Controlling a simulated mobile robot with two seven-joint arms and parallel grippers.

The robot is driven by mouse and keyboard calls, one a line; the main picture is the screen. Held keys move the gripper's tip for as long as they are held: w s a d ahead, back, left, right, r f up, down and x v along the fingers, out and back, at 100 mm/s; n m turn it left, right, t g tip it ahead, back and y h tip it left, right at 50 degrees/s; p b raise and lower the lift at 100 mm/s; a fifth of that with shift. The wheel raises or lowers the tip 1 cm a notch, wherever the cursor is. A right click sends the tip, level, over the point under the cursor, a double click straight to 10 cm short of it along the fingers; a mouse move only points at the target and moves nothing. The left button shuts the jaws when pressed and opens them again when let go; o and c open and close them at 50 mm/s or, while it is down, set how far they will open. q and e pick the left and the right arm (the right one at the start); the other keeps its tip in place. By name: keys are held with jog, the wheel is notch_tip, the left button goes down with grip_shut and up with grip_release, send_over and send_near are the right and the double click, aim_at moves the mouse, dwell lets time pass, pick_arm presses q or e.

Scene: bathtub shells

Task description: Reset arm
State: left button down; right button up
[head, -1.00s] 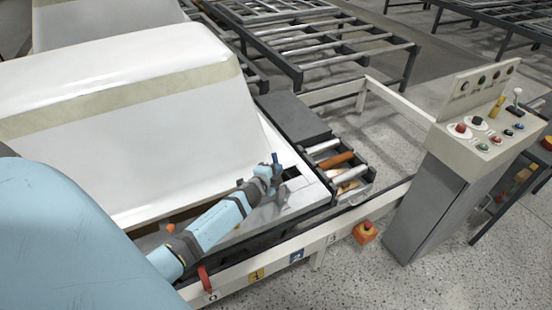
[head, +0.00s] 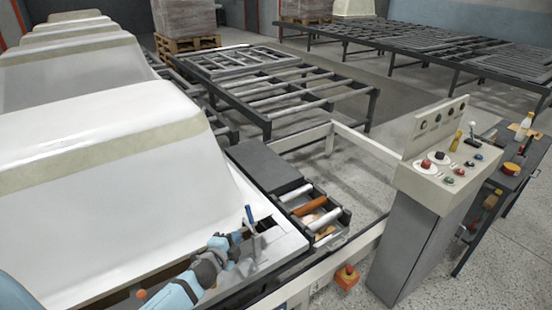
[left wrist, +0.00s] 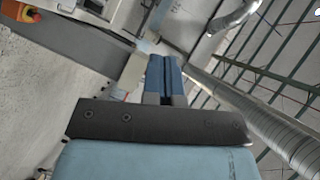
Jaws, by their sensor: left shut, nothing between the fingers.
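My left gripper (head: 249,217) points up and away, just right of the near white bathtub shell (head: 120,190), over the machine's frame edge. Its blue fingers are together with nothing between them. In the left wrist view the same blue fingers (left wrist: 165,80) are closed against a tilted background of floor, pipe and dark bars. My left arm comes in from the lower left of the head view. My right gripper does not show in any view.
A tray of rollers and tools (head: 317,212) lies right of my left gripper. A grey control console (head: 430,210) with buttons stands further right, an orange emergency-stop box (head: 347,277) left of it. Roller tables (head: 270,85) fill the back. Speckled floor is open at bottom right.

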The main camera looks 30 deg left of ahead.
pick_arm(q)
jog(key=s+d+n+g+h+p, duration=0.2)
jog(key=s+d+n, duration=0.3)
jog(key=s+d, duration=0.4)
jog(key=s+d+r+n+g+h+p, duration=0.1)
jog(key=s+d+n+g+h+p, duration=0.1)
jog(key=s+d, duration=0.8)
jog(key=d+n+h+p, duration=0.1)
jog(key=d+n+p, duration=0.1)
jog(key=d, duration=0.3)
jog(key=shift+s+d+n+g+h+p, duration=0.3)
jog(key=shift+n+p, duration=0.1)
jog(key=shift+p, duration=0.25)
